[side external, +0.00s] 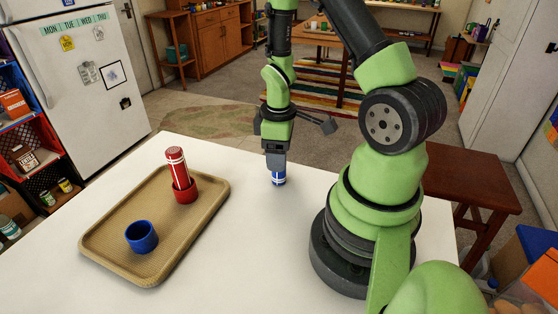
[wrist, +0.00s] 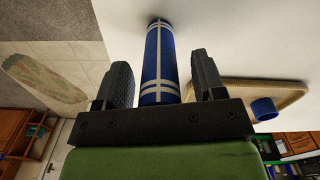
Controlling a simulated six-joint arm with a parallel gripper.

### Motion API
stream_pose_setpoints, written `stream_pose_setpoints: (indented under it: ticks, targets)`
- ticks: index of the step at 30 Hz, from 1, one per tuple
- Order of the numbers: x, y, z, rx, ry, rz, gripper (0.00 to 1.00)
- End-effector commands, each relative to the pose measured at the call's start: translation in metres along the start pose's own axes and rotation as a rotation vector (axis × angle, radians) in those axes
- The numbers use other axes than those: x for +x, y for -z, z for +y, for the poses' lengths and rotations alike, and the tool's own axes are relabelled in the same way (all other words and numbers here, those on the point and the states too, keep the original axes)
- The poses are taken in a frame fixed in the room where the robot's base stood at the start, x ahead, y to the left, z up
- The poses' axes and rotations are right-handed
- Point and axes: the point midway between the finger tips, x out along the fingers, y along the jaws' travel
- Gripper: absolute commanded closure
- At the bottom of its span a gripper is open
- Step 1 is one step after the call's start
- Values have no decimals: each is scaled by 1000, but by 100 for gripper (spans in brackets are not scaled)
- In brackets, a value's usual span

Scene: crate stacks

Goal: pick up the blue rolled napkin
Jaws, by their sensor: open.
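The blue rolled napkin (side external: 279,178) with white stripes stands upright on the white table, its upper part hidden behind my gripper in the side external view. It also shows in the wrist view (wrist: 159,62). My gripper (side external: 276,161) points down over the napkin. In the wrist view my gripper (wrist: 162,80) is open, with one finger on each side of the napkin and a visible gap at both sides.
A tan tray (side external: 210,215) lies on the white table (side external: 265,250) at left. A red striped roll (side external: 177,165) stands in a red cup (side external: 185,192) on it, and an empty-looking blue cup (side external: 141,237) stands nearer. Table between tray and napkin is clear.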

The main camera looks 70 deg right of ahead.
Motion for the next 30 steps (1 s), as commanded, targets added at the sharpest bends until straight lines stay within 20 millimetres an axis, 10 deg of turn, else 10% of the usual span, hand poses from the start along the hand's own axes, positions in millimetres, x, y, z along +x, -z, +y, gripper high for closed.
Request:
stream_pose_setpoints:
  ticks: [7,20,30]
  targets:
    - [0,0,0,0,0,0,90]
    - [-7,0,0,1,-1,1,90]
    - [-61,1,1,1,-6,6,90]
